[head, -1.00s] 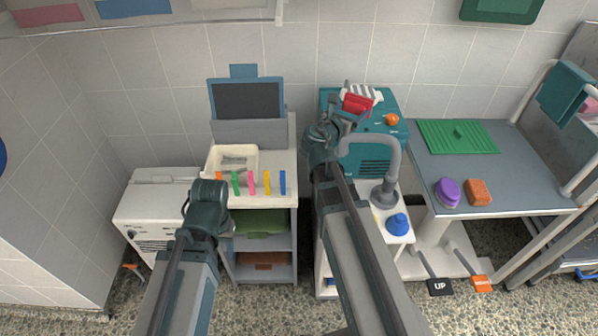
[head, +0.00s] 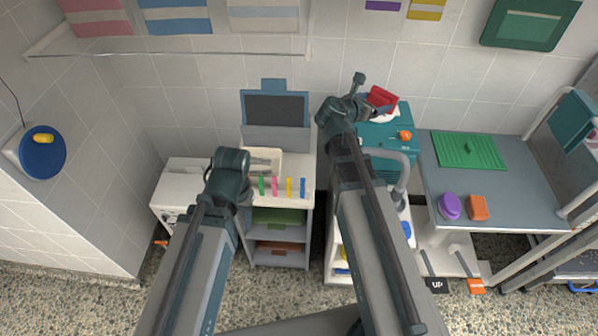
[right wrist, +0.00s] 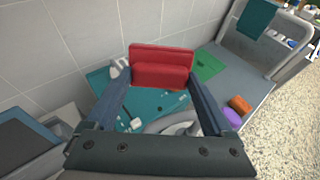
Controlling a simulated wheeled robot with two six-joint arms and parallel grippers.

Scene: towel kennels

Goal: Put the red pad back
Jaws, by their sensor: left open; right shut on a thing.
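The red pad (head: 382,97) is held by my right gripper (head: 366,99), above the back of the teal cabinet (head: 375,143). In the right wrist view the red pad (right wrist: 161,66) spans the space between the two fingertips, with its folded body facing the camera. It appears clear of the teal cabinet top (right wrist: 150,108) below it. A white item (head: 385,117) shows just under the pad, partly hidden. My left gripper (head: 236,184) is open over the left side of the white cart; its fingers are mostly hidden by its own wrist.
An orange knob (head: 404,135) and a grey curved spout (head: 402,170) stand near the right arm. The grey table (head: 500,190) on the right holds a green mat (head: 468,150), a purple brush (head: 449,206) and an orange block (head: 479,207).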

